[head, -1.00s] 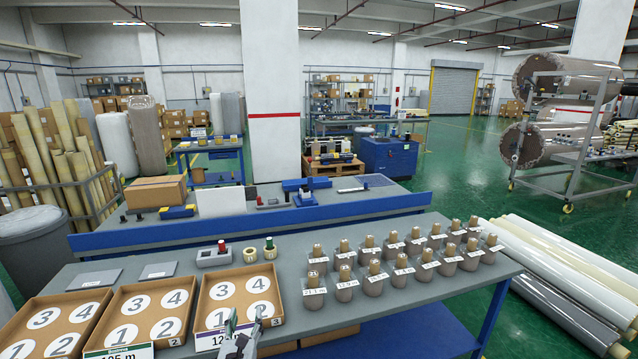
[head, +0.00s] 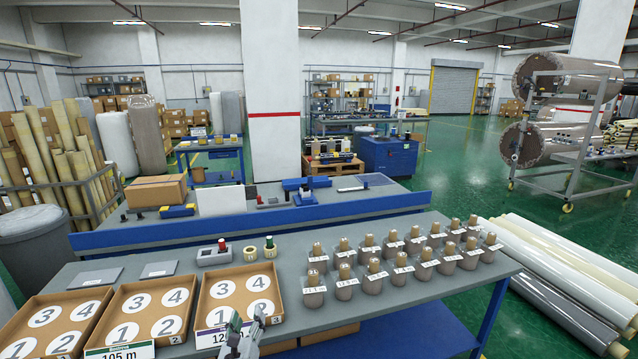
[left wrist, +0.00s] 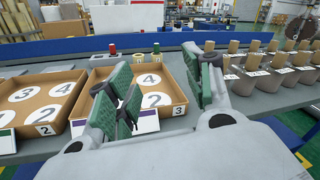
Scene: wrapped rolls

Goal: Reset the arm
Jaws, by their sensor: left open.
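My left gripper (head: 246,332) shows at the bottom of the head view, in front of the right-hand cardboard tray (head: 203,313). In the left wrist view its two green-padded fingers (left wrist: 165,95) are apart with nothing between them. That tray's near wall also shows beyond the fingers in the left wrist view (left wrist: 178,113). My right gripper is in neither view.
Two more numbered trays, the middle one (head: 134,342) and the left one (head: 38,314), sit on the grey table (head: 262,279). Several wrapped rolls (head: 346,289) stand in rows at the table's right. A red spool (head: 222,246) and a green one (head: 270,246) stand behind the trays.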

